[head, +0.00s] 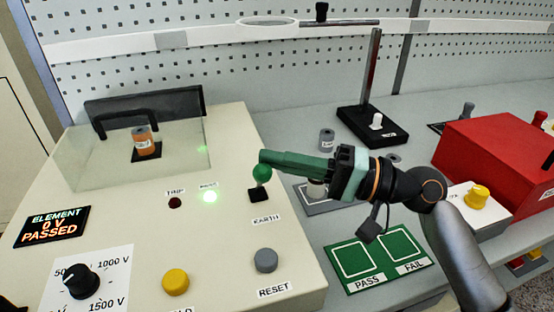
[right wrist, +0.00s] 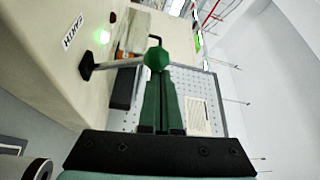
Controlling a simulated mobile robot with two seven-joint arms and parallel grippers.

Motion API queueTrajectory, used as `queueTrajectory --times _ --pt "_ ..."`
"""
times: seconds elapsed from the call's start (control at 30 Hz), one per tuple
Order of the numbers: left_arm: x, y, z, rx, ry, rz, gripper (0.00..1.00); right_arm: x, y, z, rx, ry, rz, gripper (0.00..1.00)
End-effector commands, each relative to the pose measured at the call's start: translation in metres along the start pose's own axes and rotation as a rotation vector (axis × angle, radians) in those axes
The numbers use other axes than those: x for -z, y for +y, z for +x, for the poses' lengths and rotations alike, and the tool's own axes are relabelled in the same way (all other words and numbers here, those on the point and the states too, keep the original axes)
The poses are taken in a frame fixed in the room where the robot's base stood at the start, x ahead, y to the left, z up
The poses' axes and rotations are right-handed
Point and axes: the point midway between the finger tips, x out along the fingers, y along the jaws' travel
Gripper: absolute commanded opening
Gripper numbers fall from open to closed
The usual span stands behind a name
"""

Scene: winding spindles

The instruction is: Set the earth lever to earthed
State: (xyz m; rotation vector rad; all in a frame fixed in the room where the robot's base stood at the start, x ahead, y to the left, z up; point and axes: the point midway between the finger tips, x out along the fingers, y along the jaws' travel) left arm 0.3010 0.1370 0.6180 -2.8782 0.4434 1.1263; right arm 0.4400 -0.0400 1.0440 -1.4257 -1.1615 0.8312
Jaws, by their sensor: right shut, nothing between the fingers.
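The earth lever has a green ball knob (head: 262,173) on a short stem. It rises from a black base on the cream tester panel, just above the EARTH label (head: 266,219). My right gripper (head: 264,158) is shut and empty, with its green fingertips right at the knob from the right side. In the right wrist view the knob (right wrist: 156,58) sits at the tips of the closed fingers (right wrist: 160,95), with the stem running left to its base. I cannot tell whether they touch. My left gripper is not in view.
A copper spindle (head: 142,140) stands in the clear-walled test bay. A green PASS/FAIL mat (head: 378,260), a black stand (head: 372,122) and a red box (head: 492,155) lie right.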

Motion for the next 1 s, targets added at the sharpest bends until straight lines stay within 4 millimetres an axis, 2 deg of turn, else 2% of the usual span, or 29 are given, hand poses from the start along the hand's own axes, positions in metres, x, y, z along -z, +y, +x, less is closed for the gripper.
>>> queueTrajectory --times 0.73,0.87,1.0 --pt "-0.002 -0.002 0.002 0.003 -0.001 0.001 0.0 -0.001 0.001 -0.003 0.007 0.001 -0.013 0.0" --pt "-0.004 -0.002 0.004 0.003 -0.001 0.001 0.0 -0.001 0.002 -0.018 0.004 0.002 -0.012 0.0" --pt "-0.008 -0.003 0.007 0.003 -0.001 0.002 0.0 -0.001 0.004 -0.047 0.003 0.003 -0.011 0.0"
